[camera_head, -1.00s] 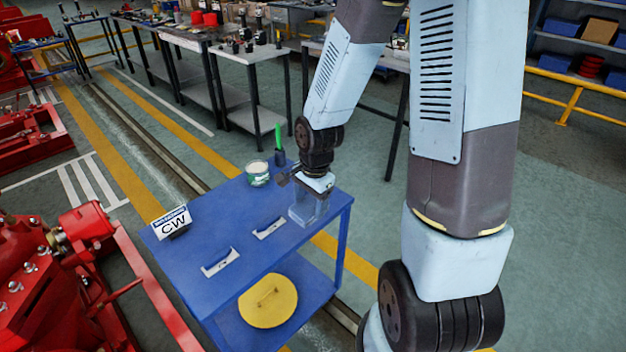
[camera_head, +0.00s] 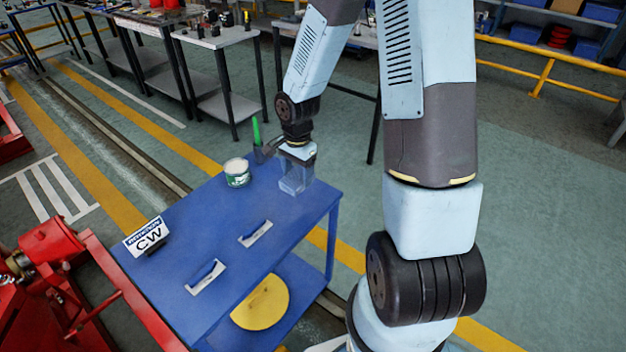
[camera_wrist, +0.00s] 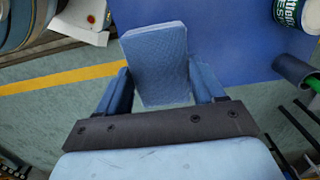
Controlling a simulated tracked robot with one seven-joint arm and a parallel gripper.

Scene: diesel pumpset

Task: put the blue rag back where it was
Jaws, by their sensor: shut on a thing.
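The blue rag (camera_wrist: 158,62) shows in the wrist view as a flat, textured light-blue piece. My gripper (camera_wrist: 160,85) is shut on it, with one finger at each side. The rag overlaps the blue top and the floor with its yellow line in that view. In the head view my gripper (camera_head: 295,180) is over the back right part of the blue cart (camera_head: 205,235), near its right edge. There I cannot separate the rag from the fingers, nor tell whether it touches the cart top.
A white-and-green can (camera_head: 237,173) and a green-handled tool (camera_head: 257,133) stand left of my gripper. A CW sign (camera_head: 146,238) stands at the cart's left. A yellow disc (camera_head: 262,303) is on the lower shelf. Red machinery (camera_head: 65,290) flanks the left.

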